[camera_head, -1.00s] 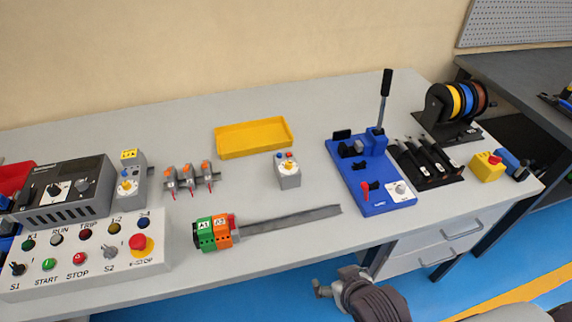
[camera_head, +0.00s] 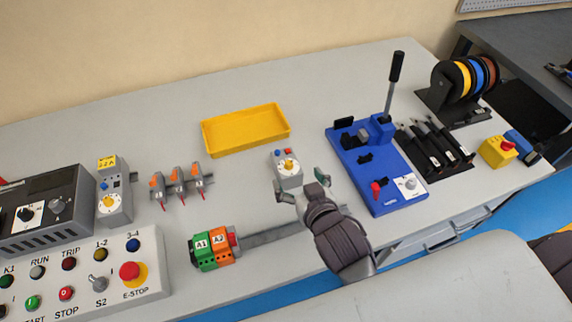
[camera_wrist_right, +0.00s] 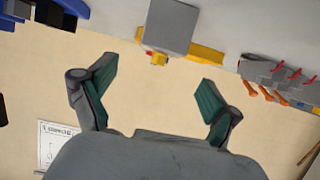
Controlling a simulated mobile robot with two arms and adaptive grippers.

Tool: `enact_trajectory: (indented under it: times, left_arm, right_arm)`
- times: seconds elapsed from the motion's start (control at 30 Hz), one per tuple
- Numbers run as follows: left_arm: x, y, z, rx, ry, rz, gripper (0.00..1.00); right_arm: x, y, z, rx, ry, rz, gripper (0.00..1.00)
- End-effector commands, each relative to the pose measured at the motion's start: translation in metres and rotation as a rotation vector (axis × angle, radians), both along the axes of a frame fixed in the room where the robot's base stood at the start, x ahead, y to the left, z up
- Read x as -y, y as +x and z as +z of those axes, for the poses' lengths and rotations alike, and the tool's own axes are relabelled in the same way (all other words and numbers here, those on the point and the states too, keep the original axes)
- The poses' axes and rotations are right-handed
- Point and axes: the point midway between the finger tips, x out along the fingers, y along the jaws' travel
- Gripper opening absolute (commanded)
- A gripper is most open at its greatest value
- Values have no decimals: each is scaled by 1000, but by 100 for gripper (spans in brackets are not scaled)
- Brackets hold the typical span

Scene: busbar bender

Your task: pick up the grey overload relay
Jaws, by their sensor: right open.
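The grey overload relay (camera_head: 288,180) is a small grey box with a yellow dial and a blue and a red button on top. It stands on the bench in front of the yellow tray. In the right wrist view the relay (camera_wrist_right: 172,24) shows at the top centre, beyond the fingertips. My right gripper (camera_head: 301,184) is open and empty, just in front of the relay, with its fingers toward it. In the right wrist view the gripper (camera_wrist_right: 153,78) has its two green-padded fingers wide apart. Whether a finger touches the relay cannot be told. My left gripper is not in view.
The yellow tray (camera_head: 246,145) lies behind the relay. A blue base with a lever (camera_head: 372,185) stands to the right. Green and orange terminal blocks (camera_head: 214,247) sit on a rail at front left. A taller grey device with a dial (camera_head: 114,202) stands farther left.

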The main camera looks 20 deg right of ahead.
Motion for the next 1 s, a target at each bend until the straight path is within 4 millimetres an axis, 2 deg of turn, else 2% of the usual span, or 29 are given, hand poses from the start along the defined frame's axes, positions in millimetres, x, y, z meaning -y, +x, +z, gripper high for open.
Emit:
enact_trajectory:
  times: [0.03,0.17,0.47,0.63,0.97,1.0]
  left_arm:
    - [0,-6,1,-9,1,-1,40]
    - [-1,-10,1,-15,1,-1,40]
    - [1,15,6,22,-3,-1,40]
    - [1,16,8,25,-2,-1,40]
    - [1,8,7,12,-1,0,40]
    - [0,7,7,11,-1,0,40]
  right_arm:
    - [0,10,-2,2,-1,-1,90]
    - [-1,25,-10,1,0,0,90]
    - [-1,48,-27,-2,-1,-1,90]
    - [-2,68,-39,0,0,0,90]
    - [-2,75,-43,-1,1,1,90]
    - [-2,75,-43,-1,1,1,83]
